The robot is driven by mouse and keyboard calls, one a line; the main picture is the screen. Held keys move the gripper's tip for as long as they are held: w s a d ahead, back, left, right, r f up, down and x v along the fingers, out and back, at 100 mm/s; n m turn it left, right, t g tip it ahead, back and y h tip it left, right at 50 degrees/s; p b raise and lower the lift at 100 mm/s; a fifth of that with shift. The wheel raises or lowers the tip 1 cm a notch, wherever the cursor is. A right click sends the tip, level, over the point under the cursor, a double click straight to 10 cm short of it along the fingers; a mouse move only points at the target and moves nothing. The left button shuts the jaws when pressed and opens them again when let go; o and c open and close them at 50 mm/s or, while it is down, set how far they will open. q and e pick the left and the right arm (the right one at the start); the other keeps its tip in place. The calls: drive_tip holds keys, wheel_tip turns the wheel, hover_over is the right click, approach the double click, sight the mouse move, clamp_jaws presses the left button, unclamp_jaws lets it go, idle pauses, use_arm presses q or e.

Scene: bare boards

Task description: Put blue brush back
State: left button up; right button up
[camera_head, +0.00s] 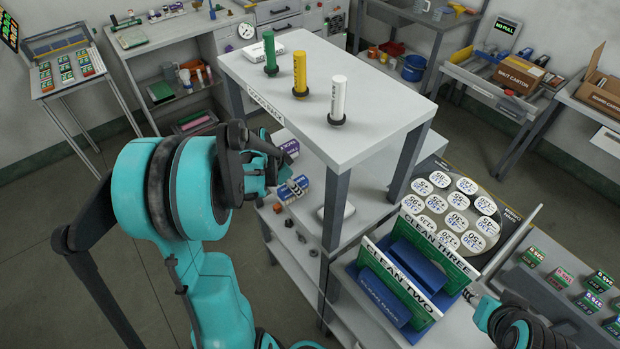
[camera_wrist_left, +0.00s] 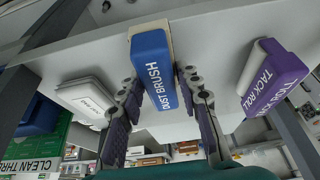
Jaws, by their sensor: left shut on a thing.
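The blue dust brush (camera_wrist_left: 153,70) is labelled DUST BRUSH and has a cream strip at its far end. My left gripper (camera_wrist_left: 160,85) is shut on it, a finger on each side. In the head view my left gripper (camera_head: 268,178) is beside the grey rack's left side, below its top, and the blue brush (camera_head: 297,187) shows in front of it. Whether the brush touches the grey surface behind it, I cannot tell. A purple tack roll (camera_wrist_left: 275,78) lies to the brush's right in the wrist view and a white block (camera_wrist_left: 85,97) to its left.
The grey rack top (camera_head: 375,120) carries a green (camera_head: 270,50), a yellow (camera_head: 300,72) and a white cylinder (camera_head: 338,97) upright. A rack leg (camera_head: 335,210) stands near the brush. A green-and-blue holder (camera_head: 420,265) and a tray of white labelled discs (camera_head: 455,210) are to the right.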

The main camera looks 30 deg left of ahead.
use_arm(q)
drive_tip(key=shift+w+d, duration=0.25)
drive_tip(key=shift+w, duration=0.35)
drive_tip(key=shift+w+d, duration=0.2)
drive_tip(key=shift+w, duration=0.4)
drive_tip(key=w, duration=0.1)
drive_tip(key=w+d, duration=0.1)
drive_tip(key=w, duration=0.1)
drive_tip(key=shift+w+d, duration=0.15)
drive_tip(key=shift+d, duration=0.1)
drive_tip(key=shift+f+b, duration=0.35)
drive_tip(key=shift+b, duration=0.1)
drive_tip(key=shift+r, duration=0.1)
drive_tip(key=shift+f, duration=0.2)
drive_tip(key=o, duration=1.1)
drive_tip(key=shift+r, duration=0.1)
